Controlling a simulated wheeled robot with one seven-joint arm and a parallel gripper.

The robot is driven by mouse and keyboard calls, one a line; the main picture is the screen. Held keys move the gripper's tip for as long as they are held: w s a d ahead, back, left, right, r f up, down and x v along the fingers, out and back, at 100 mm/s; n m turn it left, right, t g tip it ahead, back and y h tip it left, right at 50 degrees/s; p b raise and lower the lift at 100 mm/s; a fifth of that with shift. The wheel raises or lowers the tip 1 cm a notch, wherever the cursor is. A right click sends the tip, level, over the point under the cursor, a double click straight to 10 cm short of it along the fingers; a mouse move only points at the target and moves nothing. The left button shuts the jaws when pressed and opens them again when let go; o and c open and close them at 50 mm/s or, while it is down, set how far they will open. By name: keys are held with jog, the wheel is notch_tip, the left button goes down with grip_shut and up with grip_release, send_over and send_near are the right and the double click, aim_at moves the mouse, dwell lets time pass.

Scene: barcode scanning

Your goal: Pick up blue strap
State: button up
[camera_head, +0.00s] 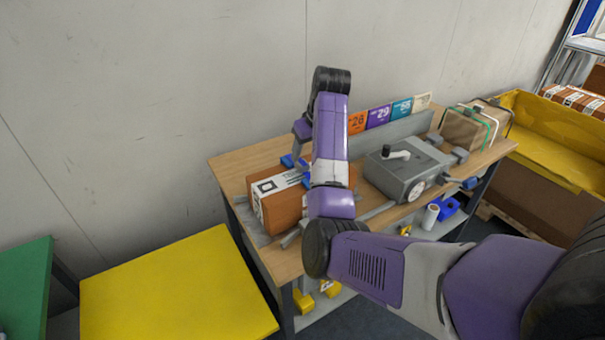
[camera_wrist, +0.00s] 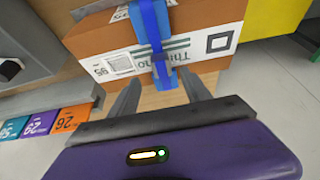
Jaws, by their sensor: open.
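A blue strap (camera_wrist: 152,28) runs across the top and down the near side of an orange-brown box with a white label (camera_wrist: 208,35) in the wrist view. In the head view the box (camera_head: 283,209) stands on the wooden table, and a bit of blue strap (camera_head: 288,161) shows at its far side, partly hidden by my arm. My gripper (camera_wrist: 160,88) is open, its two grey fingers pointing at the box with the strap's lower end between them in the picture. I cannot tell whether the fingers touch the strap.
A grey machine (camera_head: 405,172) stands on the table right of the box. Numbered cards (camera_head: 378,115) line the back edge by the wall. A strapped cardboard box (camera_head: 473,127) sits at the table's right end. A yellow surface (camera_head: 180,290) lies at the lower left.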

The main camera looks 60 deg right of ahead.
aim_at(302, 163)
jog(key=shift+p+x, duration=0.6)
jog(key=shift+x, duration=2.6)
jog(key=shift+a, duration=0.2)
grip_shut()
